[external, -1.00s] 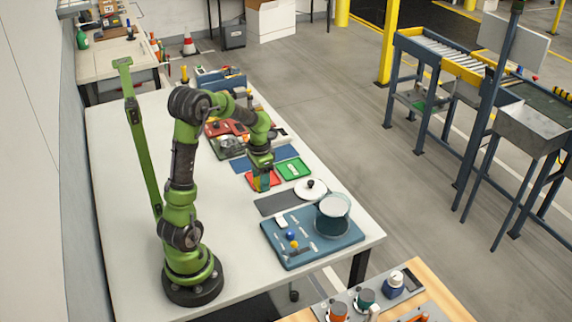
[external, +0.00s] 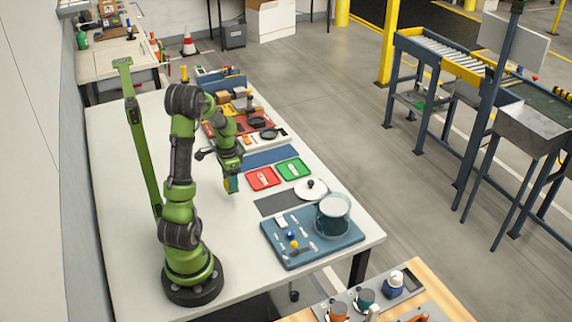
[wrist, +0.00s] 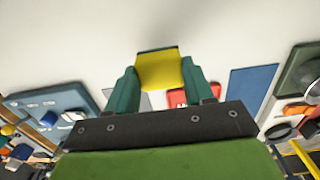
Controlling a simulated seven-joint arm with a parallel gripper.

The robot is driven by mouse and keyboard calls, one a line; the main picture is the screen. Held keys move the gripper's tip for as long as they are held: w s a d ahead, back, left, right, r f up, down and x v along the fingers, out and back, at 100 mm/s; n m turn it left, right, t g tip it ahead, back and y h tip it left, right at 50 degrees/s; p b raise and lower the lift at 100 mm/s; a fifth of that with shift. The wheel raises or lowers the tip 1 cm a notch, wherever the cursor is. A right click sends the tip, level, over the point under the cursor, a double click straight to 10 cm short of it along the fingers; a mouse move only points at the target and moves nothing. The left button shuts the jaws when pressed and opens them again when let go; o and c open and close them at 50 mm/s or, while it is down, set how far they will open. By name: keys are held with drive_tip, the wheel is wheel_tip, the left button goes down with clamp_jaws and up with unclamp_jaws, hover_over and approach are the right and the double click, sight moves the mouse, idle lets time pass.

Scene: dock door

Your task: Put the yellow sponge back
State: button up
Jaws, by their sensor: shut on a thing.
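My gripper (external: 231,185) is shut on the yellow sponge. In the wrist view the sponge (wrist: 161,70) shows as a yellow block between the two green fingers (wrist: 160,85). In the external view my gripper points down over bare white table, left of the red tray (external: 263,178). The sponge is mostly hidden by the fingers there. I cannot tell its exact height above the table.
A green tray (external: 294,169) lies right of the red one, with a blue mat (external: 270,157) behind. In front are a dark grey mat (external: 275,204), a white lid (external: 311,191) and a blue board (external: 290,255) bearing a pot (external: 333,218). The table's left part is clear.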

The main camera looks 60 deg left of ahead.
drive_tip(key=w+a, duration=0.2)
drive_tip(key=a, duration=0.1)
drive_tip(key=w+a, duration=0.1)
drive_tip(key=shift+w+a+f, duration=0.2)
drive_tip(key=shift+w+f, duration=0.05)
drive_tip(key=shift+f, duration=0.05)
drive_tip(key=shift+w+a+f, duration=0.1)
drive_tip(key=shift+f, duration=1.6)
drive_tip(key=shift+f, duration=0.1)
drive_tip(key=o, duration=1.1)
drive_tip(key=shift+f, duration=0.1)
